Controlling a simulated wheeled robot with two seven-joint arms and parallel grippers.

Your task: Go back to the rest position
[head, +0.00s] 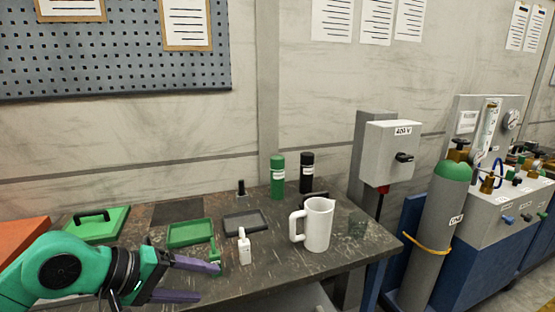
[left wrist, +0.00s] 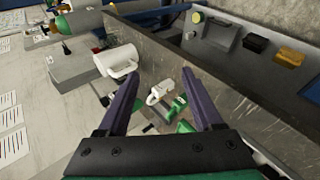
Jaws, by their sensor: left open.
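My left gripper (head: 208,282) is at the front left of the dark workbench, its two purple fingers apart and nothing between them. In the left wrist view the open fingers (left wrist: 158,76) frame the bench top. A small green upright part (head: 215,256) stands just beyond the upper fingertip; whether they touch is unclear. It also shows in the left wrist view (left wrist: 180,106). A small white bottle (head: 245,250) stands to its right and also shows in the left wrist view (left wrist: 160,91). My right gripper is not in view.
A white jug (head: 319,226) stands right of the bottle. A green tray (head: 176,243) and a dark tray (head: 241,236) lie behind. Green (head: 277,178) and black (head: 306,180) bottles stand at the back. A gas cylinder (head: 436,250) stands beyond the bench's right end.

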